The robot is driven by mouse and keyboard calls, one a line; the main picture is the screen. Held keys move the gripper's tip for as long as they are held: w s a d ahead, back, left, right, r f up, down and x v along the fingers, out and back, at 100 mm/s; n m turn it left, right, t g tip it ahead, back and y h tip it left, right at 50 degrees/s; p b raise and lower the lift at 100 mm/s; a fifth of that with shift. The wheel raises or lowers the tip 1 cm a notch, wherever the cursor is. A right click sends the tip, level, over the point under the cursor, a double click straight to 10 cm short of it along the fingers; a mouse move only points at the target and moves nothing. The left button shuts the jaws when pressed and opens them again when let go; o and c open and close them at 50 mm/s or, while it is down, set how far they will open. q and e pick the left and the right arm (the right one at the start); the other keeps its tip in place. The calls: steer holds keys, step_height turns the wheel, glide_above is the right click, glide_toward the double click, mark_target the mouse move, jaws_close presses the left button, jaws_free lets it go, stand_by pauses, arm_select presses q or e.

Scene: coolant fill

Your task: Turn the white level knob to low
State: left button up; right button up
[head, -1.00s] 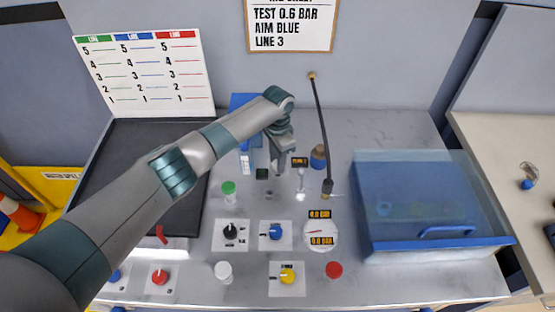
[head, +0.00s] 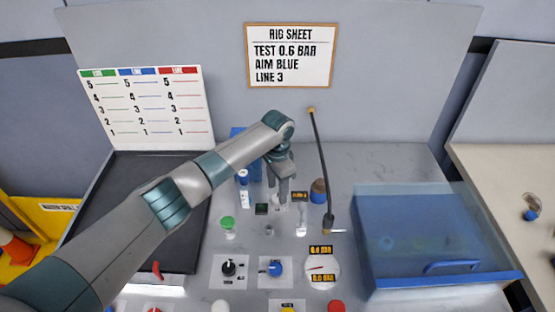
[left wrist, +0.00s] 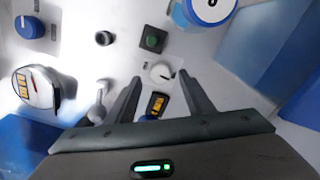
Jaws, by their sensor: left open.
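The white level knob (left wrist: 160,73) is a small round dial with a dark pointer mark, set on a pale plate on the panel. I cannot read its setting. My left gripper (left wrist: 159,79) is open, its two fingers on either side of the knob in the left wrist view. I cannot tell whether they touch it. In the head view the left gripper (head: 281,201) points down at the panel and largely hides the knob. My right gripper is not in view.
A green square button (left wrist: 153,40) and a black-and-yellow display (left wrist: 157,104) sit close to the knob. A white lever (head: 301,222), a gauge (head: 321,270) and a blue knob (head: 275,268) are nearby. A blue translucent bin (head: 420,285) stands to the right.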

mark_target(277, 197)
arm_select(q)
step_height(277, 197, up, 14)
steer(key=b, duration=0.4)
steer(key=shift+r, duration=0.15)
stand_by(0.3)
